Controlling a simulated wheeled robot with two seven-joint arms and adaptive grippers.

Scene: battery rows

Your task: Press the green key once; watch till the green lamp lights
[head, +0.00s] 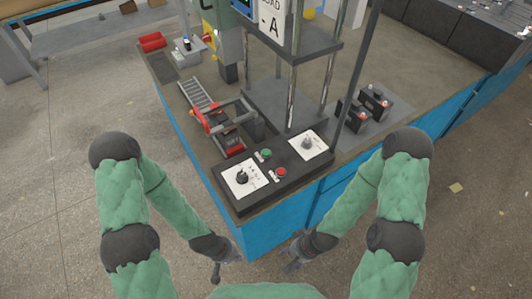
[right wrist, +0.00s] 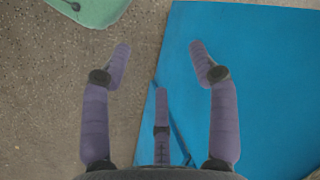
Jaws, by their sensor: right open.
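The green key (head: 265,153) is a small round button on the dark sloped control panel (head: 262,179) at the table's near corner. A red key (head: 281,171) sits just right of and below it. I cannot make out a green lamp. My left gripper (head: 216,273) hangs low in front of the table, apart from the panel; its fingers are too small to read. My right gripper (head: 291,263) is also low, in front of the blue table side and below the panel. In the right wrist view the right gripper (right wrist: 160,52) has its fingers spread, with nothing between them.
White dial plates with knobs flank the keys, one at left (head: 244,178) and one at right (head: 308,145). A post-framed press (head: 290,80) stands behind the panel. A red-ended conveyor (head: 205,105) lies left. Batteries (head: 375,103) stand right.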

